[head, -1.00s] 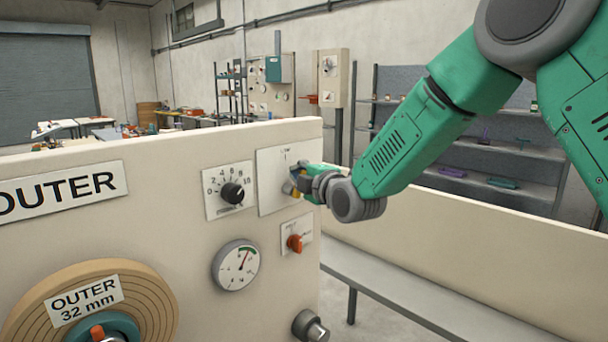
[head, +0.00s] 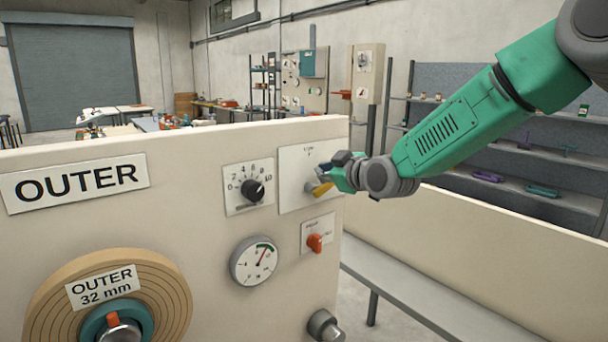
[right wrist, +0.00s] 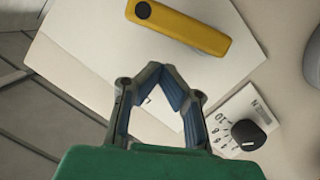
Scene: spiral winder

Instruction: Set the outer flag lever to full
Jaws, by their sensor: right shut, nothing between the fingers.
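The outer flag lever is a yellow handle (head: 325,191) on a white plate (head: 292,170) at the upper right of the cream OUTER panel. It points right, slightly tilted, from its hub; the plate's small print is too small to read. My right gripper (head: 322,172) is by the lever in the head view. In the wrist view its shut, empty fingers (right wrist: 162,72) show below the lever with a visible gap. My left gripper is not in view.
A numbered black knob (head: 253,190) sits left of the plate. A gauge (head: 254,261), a small orange switch (head: 314,243) and a grey knob (head: 324,326) are below. The OUTER 32 mm roll (head: 165,310) is at lower left. A low cream wall (head: 480,225) stands at right.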

